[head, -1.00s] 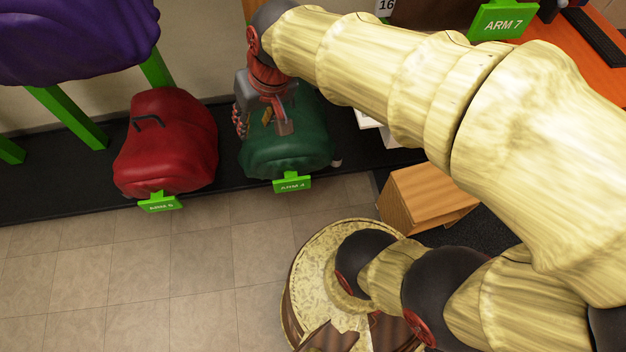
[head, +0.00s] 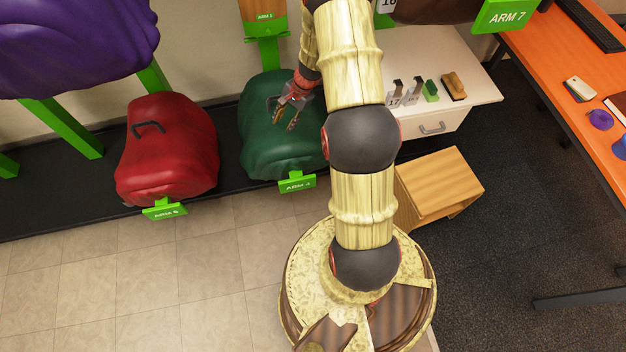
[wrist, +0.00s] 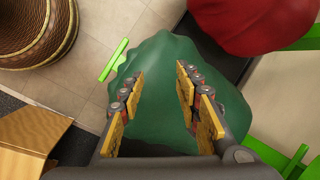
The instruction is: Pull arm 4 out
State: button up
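Arm 4 is a bright green bracket with an "ARM 4" label (head: 297,184), at the front of a dark green saddle (head: 262,150) in the head view. The wrist view shows the green saddle (wrist: 160,115) below my fingers and the bracket (wrist: 114,60) edge-on to the left, with its label unreadable. My gripper (head: 285,122) is above the saddle's top, apart from the bracket. A thin dark handle shows beside it. In the wrist view my gripper (wrist: 159,75) has its fingers spread with nothing between them. Whether the fingertips touch the saddle I cannot tell.
A red saddle (head: 175,165) on its own bracket stands left of the green one, and a purple one (head: 75,45) is further left. A wooden box (head: 440,180) and white drawer unit (head: 470,75) stand right. Tiled floor is clear in front.

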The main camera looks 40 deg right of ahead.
jog(key=s+d+f+m, duration=0.2)
jog(key=s+d+f, duration=0.1)
jog(key=f, duration=0.5)
jog(key=s+d+f+m, duration=0.2)
jog(key=f, duration=0.6)
jog(key=m, duration=0.4)
send_over(313, 180)
jog(key=d, duration=0.3)
notch_tip(313, 180, down, 12)
jog(key=f, duration=0.1)
jog(key=x, duration=0.2)
jog(key=b+x, duration=0.1)
jog(key=x, duration=0.1)
jog(key=s+b+x, duration=0.1)
jog(key=x, duration=0.1)
jog(key=shift+a+f, duration=0.15)
jog(key=shift+f, duration=0.3)
jog(key=shift+w+a+f+b, duration=0.1)
jog(key=shift+w+f+b, duration=0.05)
jog(key=shift+f+b, duration=0.15)
jog(key=c, duration=0.7)
grip_shut()
